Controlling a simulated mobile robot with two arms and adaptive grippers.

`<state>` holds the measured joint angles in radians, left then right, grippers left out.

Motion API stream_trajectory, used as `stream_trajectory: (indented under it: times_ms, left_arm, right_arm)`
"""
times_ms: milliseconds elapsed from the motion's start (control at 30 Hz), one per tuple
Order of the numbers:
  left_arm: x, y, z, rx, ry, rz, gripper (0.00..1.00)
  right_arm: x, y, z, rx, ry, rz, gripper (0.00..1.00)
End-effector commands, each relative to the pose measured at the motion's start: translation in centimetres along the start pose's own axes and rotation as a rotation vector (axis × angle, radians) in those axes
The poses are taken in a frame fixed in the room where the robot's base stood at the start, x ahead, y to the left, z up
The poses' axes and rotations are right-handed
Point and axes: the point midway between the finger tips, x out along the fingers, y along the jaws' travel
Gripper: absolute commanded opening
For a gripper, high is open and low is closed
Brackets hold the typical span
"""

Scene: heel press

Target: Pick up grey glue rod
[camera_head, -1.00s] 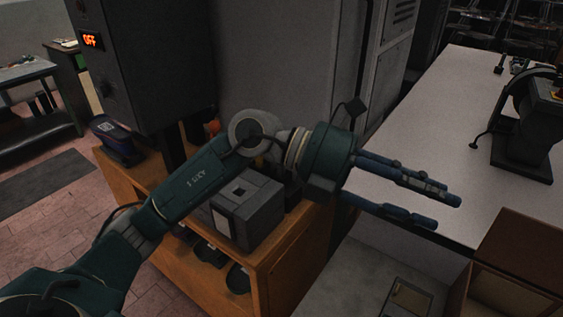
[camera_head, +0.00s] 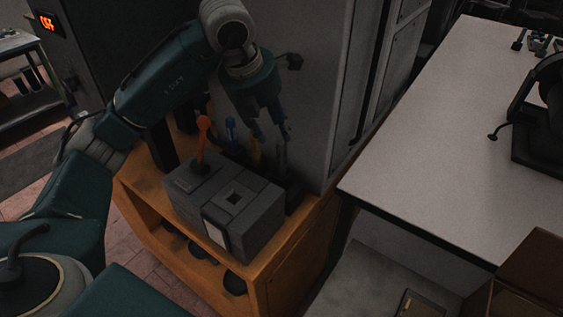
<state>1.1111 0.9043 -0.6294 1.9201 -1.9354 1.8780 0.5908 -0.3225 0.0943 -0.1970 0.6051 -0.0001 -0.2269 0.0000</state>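My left gripper (camera_head: 271,131) points down over the back of the orange cabinet, just behind a dark grey box. Its two blue fingers look apart, with nothing clearly seen between them. A dark bluish-grey upright piece (camera_head: 283,160) is below the right finger. I cannot tell for sure whether it is the grey glue rod. My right gripper is not in view.
The dark grey box (camera_head: 262,212) with a square hole on top sits on the orange cabinet (camera_head: 283,268). A tall grey cabinet wall (camera_head: 310,90) rises close behind the gripper. A white table (camera_head: 440,150) with a black machine (camera_head: 540,120) is on the right.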

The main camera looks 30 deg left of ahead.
Motion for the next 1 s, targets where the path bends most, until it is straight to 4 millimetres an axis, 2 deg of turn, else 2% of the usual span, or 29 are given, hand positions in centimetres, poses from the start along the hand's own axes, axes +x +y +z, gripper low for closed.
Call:
stream_trajectory:
  times_ms: [67,300,367,467,667,767,867,1000]
  left_arm:
    - [0.5,-0.1,0.0,0.0,0.003,0.0,0.38]
    - [3.9,-0.5,0.1,0.0,0.005,-0.002,0.38]
    - [4.6,-0.4,0.1,0.0,0.003,-0.002,0.38]
    - [5.2,-0.4,0.1,0.001,0.001,-0.001,0.38]
    - [5.4,-0.5,0.1,0.002,-0.001,-0.001,0.38]
    - [5.4,-0.5,0.1,0.002,-0.001,-0.002,0.22]
    - [5.3,-0.5,0.1,0.002,-0.001,-0.002,0.02]
    - [5.3,-0.5,0.1,0.002,-0.001,-0.002,0.0]
  right_arm:
    - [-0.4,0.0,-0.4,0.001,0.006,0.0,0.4]
    - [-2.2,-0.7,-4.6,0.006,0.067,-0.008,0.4]
    - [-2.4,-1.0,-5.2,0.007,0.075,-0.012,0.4]
    - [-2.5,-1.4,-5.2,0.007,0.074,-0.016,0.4]
    - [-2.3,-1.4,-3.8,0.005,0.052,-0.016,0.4]
    - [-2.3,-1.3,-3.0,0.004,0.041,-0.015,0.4]
    - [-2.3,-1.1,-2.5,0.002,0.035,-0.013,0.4]
    - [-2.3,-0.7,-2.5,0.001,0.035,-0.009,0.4]
